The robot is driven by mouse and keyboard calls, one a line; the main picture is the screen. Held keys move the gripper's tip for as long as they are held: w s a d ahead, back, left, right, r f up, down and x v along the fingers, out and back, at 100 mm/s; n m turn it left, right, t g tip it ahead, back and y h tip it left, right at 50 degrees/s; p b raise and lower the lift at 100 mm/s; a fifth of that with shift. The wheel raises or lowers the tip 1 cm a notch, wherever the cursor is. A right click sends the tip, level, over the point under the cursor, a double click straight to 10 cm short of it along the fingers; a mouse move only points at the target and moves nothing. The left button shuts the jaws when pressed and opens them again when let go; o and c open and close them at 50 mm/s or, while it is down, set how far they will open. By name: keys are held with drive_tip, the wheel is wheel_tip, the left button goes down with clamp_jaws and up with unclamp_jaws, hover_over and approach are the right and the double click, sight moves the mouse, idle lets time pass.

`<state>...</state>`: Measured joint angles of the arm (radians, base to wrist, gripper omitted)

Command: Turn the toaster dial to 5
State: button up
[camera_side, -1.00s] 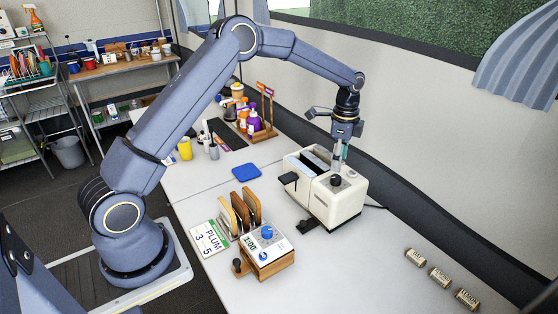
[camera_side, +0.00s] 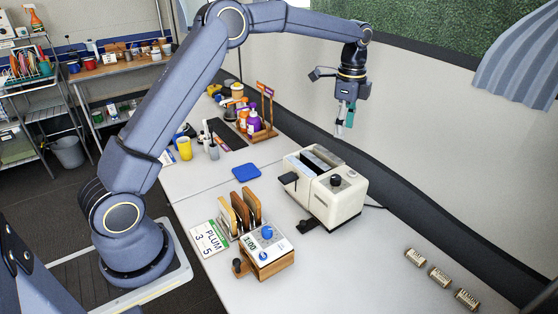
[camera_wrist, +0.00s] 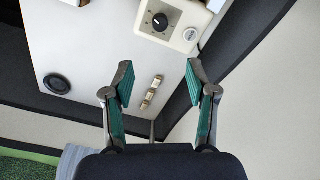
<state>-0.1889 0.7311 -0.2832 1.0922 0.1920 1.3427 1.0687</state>
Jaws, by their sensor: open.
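The cream toaster (camera_side: 340,203) stands on the white counter, and its front corner also shows at the top of the wrist view (camera_wrist: 145,34). My gripper (camera_side: 344,126) is open and empty, in the air above and behind the toaster. Its fingers (camera_wrist: 158,80) touch nothing.
A wooden box with blue knobs (camera_side: 264,256), a wooden rack of slices (camera_side: 240,213) and a card reading PLUM 3 5 (camera_side: 209,240) stand left of the toaster. Small labelled rolls (camera_side: 440,276) lie at the right. A dark wall edge runs behind. A blue pad (camera_side: 246,171) lies further back.

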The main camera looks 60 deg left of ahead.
sight(336, 177)
wheel_tip(336, 177, down, 16)
drive_tip(key=shift+f, duration=0.25)
clamp_jaws()
idle(0.6)
